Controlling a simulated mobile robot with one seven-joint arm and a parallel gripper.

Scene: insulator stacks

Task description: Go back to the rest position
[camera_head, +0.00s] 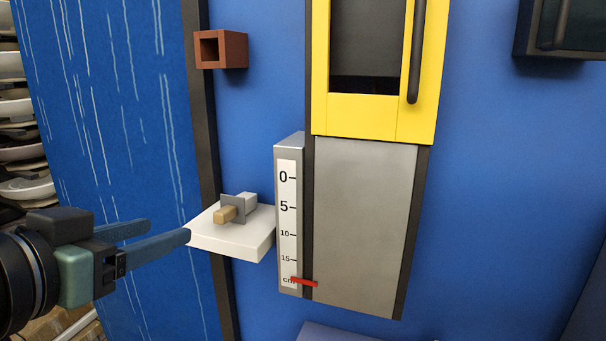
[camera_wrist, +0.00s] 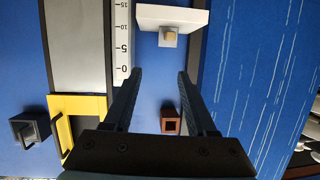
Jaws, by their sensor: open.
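My gripper (camera_head: 170,231) is at the lower left of the head view, with its two blue-grey fingers apart and nothing between them. Its fingertips are to the left of a white block (camera_head: 228,241) on the blue wall; the nearer tip overlaps the block's left edge in the picture, and I cannot tell whether they touch. The block carries a small tan peg with a grey plate (camera_head: 232,209). In the wrist view my gripper (camera_wrist: 160,72) shows both fingers spread, with the white block (camera_wrist: 152,16) beyond the tips.
A scale (camera_head: 288,225) with a red pointer (camera_head: 304,282) stands beside a grey panel (camera_head: 365,220). Above is a yellow frame (camera_head: 360,117) with a black handle (camera_head: 417,55). A brown square tube (camera_head: 233,50) juts from the wall. Stacked insulators (camera_head: 20,150) stand at far left.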

